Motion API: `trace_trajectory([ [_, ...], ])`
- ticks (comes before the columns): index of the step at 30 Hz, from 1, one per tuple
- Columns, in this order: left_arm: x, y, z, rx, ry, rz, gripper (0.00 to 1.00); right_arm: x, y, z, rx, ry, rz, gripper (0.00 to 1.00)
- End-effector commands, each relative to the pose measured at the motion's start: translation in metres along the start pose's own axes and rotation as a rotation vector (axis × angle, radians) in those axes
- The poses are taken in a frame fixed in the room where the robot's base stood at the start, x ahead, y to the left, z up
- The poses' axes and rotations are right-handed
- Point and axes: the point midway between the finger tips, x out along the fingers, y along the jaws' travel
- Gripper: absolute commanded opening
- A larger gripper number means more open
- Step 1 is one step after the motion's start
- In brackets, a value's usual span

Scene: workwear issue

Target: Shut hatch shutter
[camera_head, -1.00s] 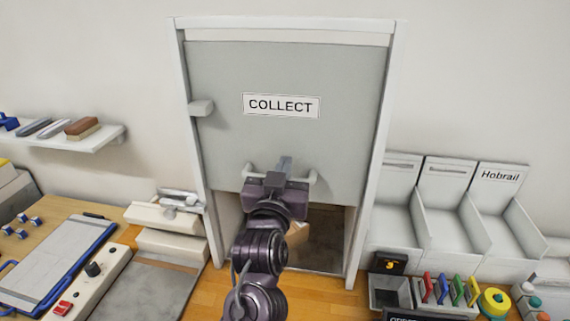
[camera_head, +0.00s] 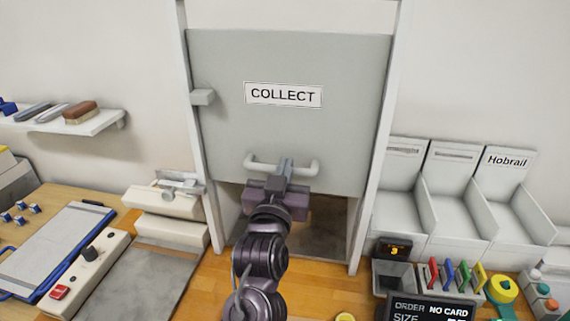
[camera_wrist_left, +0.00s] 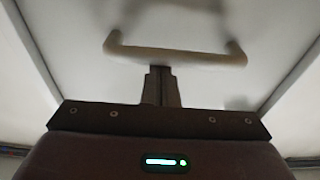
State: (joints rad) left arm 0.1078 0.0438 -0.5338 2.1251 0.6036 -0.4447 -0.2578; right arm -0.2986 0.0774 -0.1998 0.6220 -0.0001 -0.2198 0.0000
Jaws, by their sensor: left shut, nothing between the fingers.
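The hatch shutter (camera_head: 290,130) is a flat grey panel with a COLLECT label, partly lowered in its white frame. A dark opening (camera_head: 325,225) shows below its lower edge. A pale bar handle (camera_head: 262,165) runs across near the bottom of the shutter. My left gripper (camera_head: 287,163) is shut and empty, its fingertips at the middle of the bar. In the left wrist view, the closed fingers (camera_wrist_left: 160,72) end just below the handle bar (camera_wrist_left: 205,56); whether they touch it I cannot tell. My right gripper is out of view.
A grey block (camera_head: 202,97) sticks out at the shutter's left edge. The wooden counter (camera_head: 235,285) carries a white device (camera_head: 165,200) and a clipboard (camera_head: 60,250) at left. White bins (camera_head: 455,195), coloured tags (camera_head: 455,272) and an order display (camera_head: 430,309) stand at right.

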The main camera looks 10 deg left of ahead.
Motion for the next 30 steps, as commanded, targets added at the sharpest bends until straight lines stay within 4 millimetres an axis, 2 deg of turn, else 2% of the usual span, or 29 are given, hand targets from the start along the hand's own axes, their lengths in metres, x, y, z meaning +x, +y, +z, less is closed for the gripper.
trace_trajectory([
  [1,-0.003,0.0,0.025,0.003,-0.008,0.0,0.0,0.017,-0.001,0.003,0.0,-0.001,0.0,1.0],
  [3,-0.006,0.0,0.046,0.002,-0.01,-0.001,0.0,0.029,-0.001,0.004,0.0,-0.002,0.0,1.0],
  [9,-0.013,0.0,0.101,0.003,-0.009,0.0,0.0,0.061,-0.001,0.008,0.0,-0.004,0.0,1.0],
  [15,-0.018,-0.001,0.141,0.002,-0.007,-0.001,0.0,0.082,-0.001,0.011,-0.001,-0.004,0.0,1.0],
  [21,-0.021,-0.001,0.161,0.002,-0.006,-0.001,0.0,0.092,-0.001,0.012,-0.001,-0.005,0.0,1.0],
  [30,-0.022,-0.001,0.165,0.001,-0.005,-0.001,0.0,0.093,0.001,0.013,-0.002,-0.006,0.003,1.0],
])
